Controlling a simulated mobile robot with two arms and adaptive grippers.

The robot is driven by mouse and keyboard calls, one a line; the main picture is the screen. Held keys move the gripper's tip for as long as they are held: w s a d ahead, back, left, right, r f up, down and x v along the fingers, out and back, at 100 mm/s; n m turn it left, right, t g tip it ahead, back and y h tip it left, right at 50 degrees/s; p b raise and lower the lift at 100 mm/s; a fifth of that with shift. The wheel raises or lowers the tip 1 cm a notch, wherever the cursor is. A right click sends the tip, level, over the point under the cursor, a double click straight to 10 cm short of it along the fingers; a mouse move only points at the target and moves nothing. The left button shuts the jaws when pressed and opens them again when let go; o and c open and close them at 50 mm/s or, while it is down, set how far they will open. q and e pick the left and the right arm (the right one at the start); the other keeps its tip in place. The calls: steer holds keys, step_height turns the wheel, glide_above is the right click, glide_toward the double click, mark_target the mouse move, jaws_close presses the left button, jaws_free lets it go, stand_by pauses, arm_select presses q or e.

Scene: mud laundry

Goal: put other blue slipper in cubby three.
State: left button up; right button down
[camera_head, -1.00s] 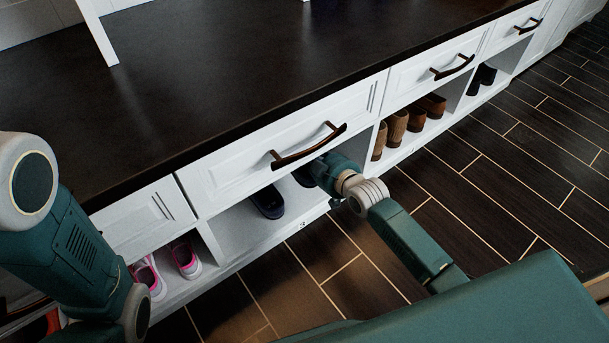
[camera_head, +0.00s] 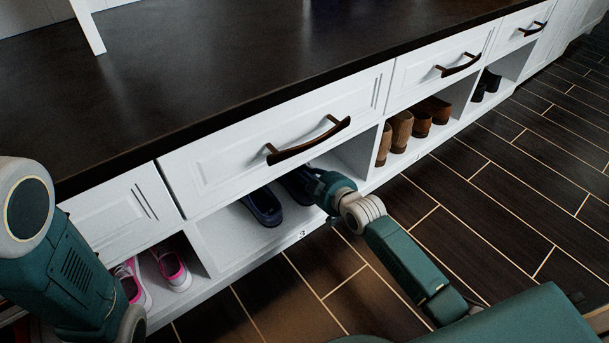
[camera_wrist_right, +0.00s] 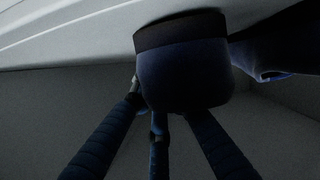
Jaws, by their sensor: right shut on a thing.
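One blue slipper (camera_head: 262,207) stands in the cubby (camera_head: 225,240) marked 3. The other blue slipper (camera_head: 298,186) is to its right in the same cubby, partly hidden by my right gripper (camera_head: 322,188). That gripper reaches in from the front and is shut on this slipper. In the right wrist view, the held slipper's rounded dark blue end (camera_wrist_right: 185,75) is close ahead of the fingers (camera_wrist_right: 160,130), and the first slipper (camera_wrist_right: 275,55) shows at the right. I cannot tell whether the held slipper rests on the cubby floor. My left gripper is out of view.
A white drawer front (camera_head: 230,160) with a dark handle (camera_head: 308,142) overhangs the cubby. Pink shoes (camera_head: 172,268) fill the cubby to the left, brown shoes (camera_head: 402,130) the one to the right. The dark tiled floor (camera_head: 470,220) in front is clear.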

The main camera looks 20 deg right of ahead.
steer(key=shift+f, duration=0.15)
steer(key=c, duration=1.7)
jaws_free()
steer(key=shift+s+d+r+p, duration=0.1)
steer(key=shift+s+r+p, duration=0.15)
steer(key=shift+r+p, duration=0.1)
steer(key=p+v, duration=0.7)
steer(key=v, duration=0.4)
steer(key=shift+s, duration=0.2)
